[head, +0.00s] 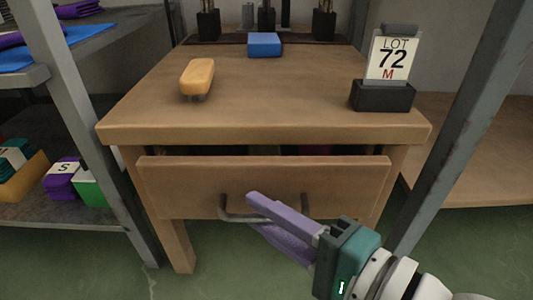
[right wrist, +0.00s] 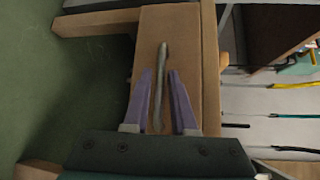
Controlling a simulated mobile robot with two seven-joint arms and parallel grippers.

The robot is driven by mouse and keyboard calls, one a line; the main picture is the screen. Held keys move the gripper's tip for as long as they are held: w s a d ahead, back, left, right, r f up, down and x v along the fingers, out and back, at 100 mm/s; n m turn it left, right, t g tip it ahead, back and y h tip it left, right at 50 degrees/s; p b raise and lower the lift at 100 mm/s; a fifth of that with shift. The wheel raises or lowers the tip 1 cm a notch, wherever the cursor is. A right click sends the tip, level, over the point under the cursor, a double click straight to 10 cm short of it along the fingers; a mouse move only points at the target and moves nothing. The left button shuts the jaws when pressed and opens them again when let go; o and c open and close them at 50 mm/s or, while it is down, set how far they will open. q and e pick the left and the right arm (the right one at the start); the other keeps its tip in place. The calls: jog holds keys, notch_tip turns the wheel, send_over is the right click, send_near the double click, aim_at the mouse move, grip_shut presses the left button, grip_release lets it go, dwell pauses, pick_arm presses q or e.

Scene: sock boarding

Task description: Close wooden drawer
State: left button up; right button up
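The wooden drawer (head: 265,180) is under the wooden table and stands partly out, with a dark gap above its front. Its front also shows in the right wrist view (right wrist: 192,50). The grey bar handle (head: 230,215) is on the drawer front, partly hidden by my right gripper (head: 257,212). In the right wrist view my right gripper (right wrist: 160,78) has its purple fingers apart, one on each side of the handle (right wrist: 162,58), with a gap visible on both sides. My left gripper is in neither view.
Grey shelf posts (head: 85,130) flank the table. Shelves at left hold folded items. Green floor lies in front.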

grip_shut()
dwell(1.4)
